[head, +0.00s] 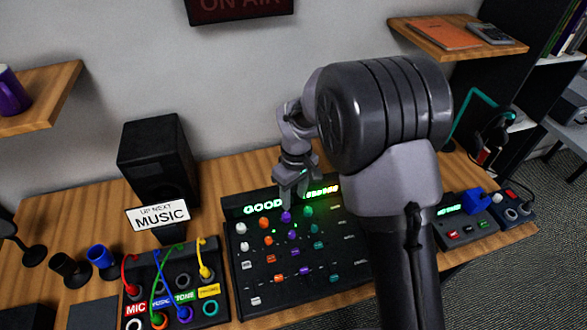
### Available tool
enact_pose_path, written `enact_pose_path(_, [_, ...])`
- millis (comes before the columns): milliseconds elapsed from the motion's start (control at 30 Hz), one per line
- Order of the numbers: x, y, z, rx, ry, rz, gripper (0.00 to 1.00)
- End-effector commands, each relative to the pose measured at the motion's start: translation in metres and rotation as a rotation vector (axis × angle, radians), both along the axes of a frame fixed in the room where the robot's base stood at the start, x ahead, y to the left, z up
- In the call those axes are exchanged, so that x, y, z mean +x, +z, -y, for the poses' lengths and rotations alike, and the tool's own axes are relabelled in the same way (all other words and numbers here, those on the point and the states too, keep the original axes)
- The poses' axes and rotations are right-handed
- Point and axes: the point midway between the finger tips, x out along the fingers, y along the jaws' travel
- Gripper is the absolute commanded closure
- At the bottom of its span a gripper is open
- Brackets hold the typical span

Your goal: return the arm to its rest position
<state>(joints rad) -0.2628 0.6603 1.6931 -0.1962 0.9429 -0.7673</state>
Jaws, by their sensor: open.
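My arm rises large in the middle right of the head view and bends over the desk. My gripper (289,192) points down over the upper part of the black mixer panel (248,283), close to its purple knob. I cannot tell whether it touches the knob. The jaws are open, and I see nothing held between them. The panel's display (264,205) reads "GOOD" in green, with its right part behind my gripper. My arm hides the right side of the panel.
A patch box (187,253) with red, green, blue and yellow cables sits at front left. A black speaker (156,155) and an "UP NEXT MUSIC" sign (158,214) stand behind it. Shelves hang at upper left (45,95) and upper right (440,47). A small device (465,227) lies right.

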Motion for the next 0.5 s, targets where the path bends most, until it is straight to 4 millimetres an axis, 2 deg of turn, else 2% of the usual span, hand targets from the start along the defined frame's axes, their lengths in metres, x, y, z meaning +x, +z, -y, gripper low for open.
enact_pose_path(67, [0.0,0.0,0.0,0.001,-0.001,0.001,0.57])
enact_pose_path(133, [-0.001,0.01,0.003,0.006,-0.026,0.014,0.57])
enact_pose_path(167, [-0.004,0.02,0.007,0.012,-0.054,0.026,0.57])
enact_pose_path(267, [-0.027,0.077,0.028,0.056,-0.229,0.098,0.57])
enact_pose_path(300, [-0.044,0.102,0.039,0.082,-0.324,0.132,0.57])
enact_pose_path(367, [-0.076,0.134,0.055,0.127,-0.474,0.183,0.57])
enact_pose_path(400, [-0.1,0.15,0.064,0.161,-0.571,0.214,0.57])
enact_pose_path(500, [-0.158,0.171,0.082,0.247,-0.791,0.285,0.57])
